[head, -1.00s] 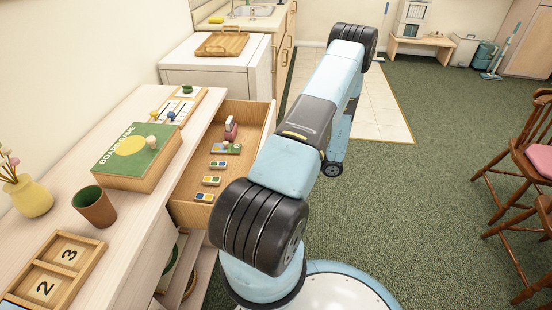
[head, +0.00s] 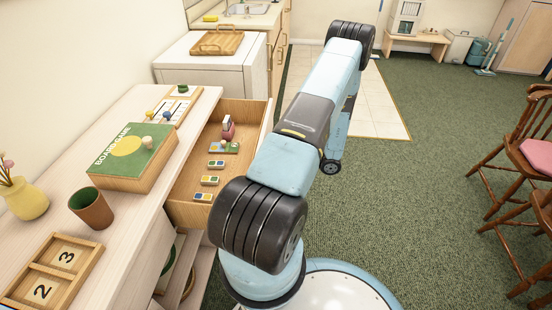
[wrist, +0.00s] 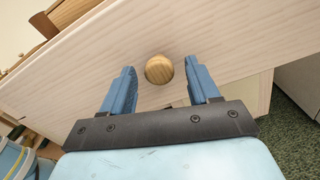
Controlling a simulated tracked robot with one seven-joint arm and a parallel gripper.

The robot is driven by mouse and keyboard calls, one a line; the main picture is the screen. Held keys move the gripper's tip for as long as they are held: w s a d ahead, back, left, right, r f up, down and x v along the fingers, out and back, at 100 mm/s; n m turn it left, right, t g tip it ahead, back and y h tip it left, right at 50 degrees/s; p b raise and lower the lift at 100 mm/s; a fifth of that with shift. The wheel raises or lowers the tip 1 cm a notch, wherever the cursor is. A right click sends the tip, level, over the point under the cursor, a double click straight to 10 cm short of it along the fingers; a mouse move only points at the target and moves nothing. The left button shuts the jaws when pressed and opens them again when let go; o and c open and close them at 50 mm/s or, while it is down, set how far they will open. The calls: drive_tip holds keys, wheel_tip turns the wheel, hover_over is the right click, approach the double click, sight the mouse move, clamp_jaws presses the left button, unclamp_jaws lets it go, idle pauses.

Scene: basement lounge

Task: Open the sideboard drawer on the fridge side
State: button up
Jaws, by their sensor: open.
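The sideboard (head: 120,116) has a pale wood top along the left of the head view. Its far-end drawer (head: 186,212), next to the white appliance (head: 205,72), stands pulled well out. Inside lie a pink toy (head: 228,127) and several small coloured blocks (head: 210,181). In the wrist view the pale drawer front (wrist: 235,45) carries a round wooden knob (wrist: 159,70). My gripper (wrist: 160,78) is open, with one blue finger on each side of the knob and a visible gap to each. In the head view my arm hides the gripper and the knob.
On the sideboard top stand a board game box (head: 133,160), a brown cup (head: 92,208), a yellow vase (head: 25,199) and a number tray (head: 52,270). Wooden chairs (head: 520,165) stand at the right. The green carpet (head: 410,205) between is clear.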

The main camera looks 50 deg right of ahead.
drive_tip(key=shift+s, duration=0.1)
drive_tip(key=v, duration=1.3)
drive_tip(key=shift+s, duration=0.3)
drive_tip(key=shift+d, duration=0.15)
drive_tip(key=w+a+r+n+g, duration=0.5)
drive_tip(key=w+a+r, duration=0.15)
drive_tip(key=r, duration=0.25)
drive_tip(key=w+a+r+n+g, duration=0.4)
drive_tip(key=w+a+r+n, duration=0.25)
drive_tip(key=r, duration=0.35)
drive_tip(key=w+a+r+n+g, duration=0.5)
drive_tip(key=w+a+r, duration=0.15)
drive_tip(key=r, duration=0.25)
drive_tip(key=s+a+r+n+g+h, duration=0.1)
drive_tip(key=a+r+n+h, duration=0.3)
drive_tip(key=a, duration=0.4)
drive_tip(key=s+a+r+n+h, duration=0.1)
drive_tip(key=a+r+n+h, duration=0.15)
drive_tip(key=a+r, duration=0.4)
drive_tip(key=s+a+r+n+t+h, duration=0.1)
drive_tip(key=s+a+r+n+t, duration=0.1)
drive_tip(key=s+a+r+n, duration=0.2)
drive_tip(key=s+a+r+n+t+h, duration=0.2)
drive_tip(key=s+a+r+n+t, duration=0.1)
drive_tip(key=a, duration=0.5)
drive_tip(key=s+r+n, duration=0.1)
drive_tip(key=s+n, duration=0.1)
drive_tip(key=shift+s+a+n, duration=0.15)
drive_tip(key=shift+s+n, duration=0.1)
drive_tip(key=shift+n, duration=0.05)
